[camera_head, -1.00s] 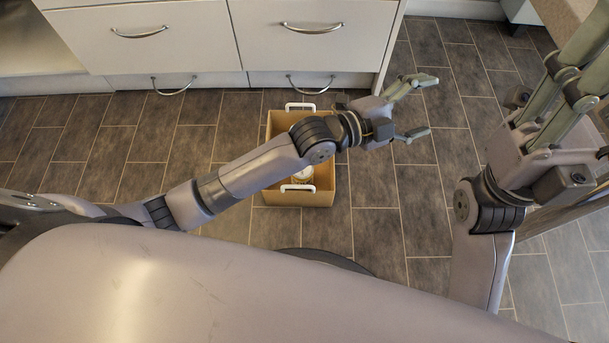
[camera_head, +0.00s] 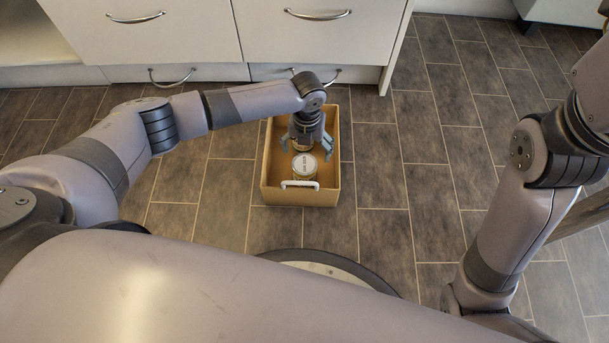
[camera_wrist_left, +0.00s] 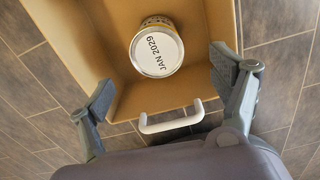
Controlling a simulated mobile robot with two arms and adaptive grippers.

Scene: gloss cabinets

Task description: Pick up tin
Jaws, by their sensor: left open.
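The tin (camera_head: 304,166) is round with a pale lid and sits inside a tan open box (camera_head: 335,184) on the floor. In the left wrist view the tin (camera_wrist_left: 157,53) shows its white lid printed "JAN 2029", and the box (camera_wrist_left: 191,90) surrounds it. My left gripper (camera_head: 307,147) points down over the box, close to the tin. In the wrist view the open fingers of my left gripper (camera_wrist_left: 166,100) stand apart, with the tin ahead of them and nothing between the tips. My right arm is at the right edge and its gripper is out of frame.
The box has a white handle (camera_head: 299,184) on its near side, also seen in the wrist view (camera_wrist_left: 171,119). White cabinets with metal handles (camera_head: 318,14) stand just behind the box. Tiled floor (camera_head: 390,190) to the right of the box is clear.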

